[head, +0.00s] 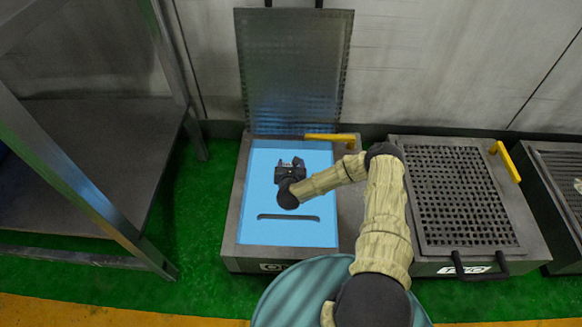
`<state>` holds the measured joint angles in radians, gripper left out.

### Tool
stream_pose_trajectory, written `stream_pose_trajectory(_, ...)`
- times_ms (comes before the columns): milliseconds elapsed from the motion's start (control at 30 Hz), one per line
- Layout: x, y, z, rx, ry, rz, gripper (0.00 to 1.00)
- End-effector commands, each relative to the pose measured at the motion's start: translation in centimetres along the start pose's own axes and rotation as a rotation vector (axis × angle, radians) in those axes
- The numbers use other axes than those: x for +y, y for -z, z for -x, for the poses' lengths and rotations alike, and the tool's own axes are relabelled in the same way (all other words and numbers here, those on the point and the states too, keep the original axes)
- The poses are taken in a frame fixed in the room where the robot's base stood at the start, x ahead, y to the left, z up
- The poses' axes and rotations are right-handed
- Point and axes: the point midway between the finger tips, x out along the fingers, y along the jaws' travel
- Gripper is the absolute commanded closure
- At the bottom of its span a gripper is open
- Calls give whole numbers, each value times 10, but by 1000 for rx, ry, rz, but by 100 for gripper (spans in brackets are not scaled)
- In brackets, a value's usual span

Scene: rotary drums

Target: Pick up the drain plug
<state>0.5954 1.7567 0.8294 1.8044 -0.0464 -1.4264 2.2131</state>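My gripper (290,164) is over the light-blue inside of an open grey box (229,226), left of centre in the head view. It is dark and small, and its fingers are too unclear to tell open from shut. I cannot make out a drain plug; it may be hidden under or behind my gripper. A dark slot (288,217) lies in the blue surface, nearer the front of the box.
The box's mesh lid (292,70) stands upright at the back. A yellow handle (330,138) is at its back right. A closed grated box (460,195) stands to the right, another beyond it. A metal shelf (90,160) stands at left. Green floor shows between.

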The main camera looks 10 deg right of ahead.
Motion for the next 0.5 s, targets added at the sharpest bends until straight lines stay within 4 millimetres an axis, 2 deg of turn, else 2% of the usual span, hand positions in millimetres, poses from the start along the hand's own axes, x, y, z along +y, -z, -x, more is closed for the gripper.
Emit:
stream_pose_trajectory(33, 0, -12, 5, -1, 0, -2, 61)
stream_pose_trajectory(167, 0, -38, 15, -3, 0, -1, 61)
stream_pose_trajectory(500, 0, -118, 49, -2, 0, -1, 61)
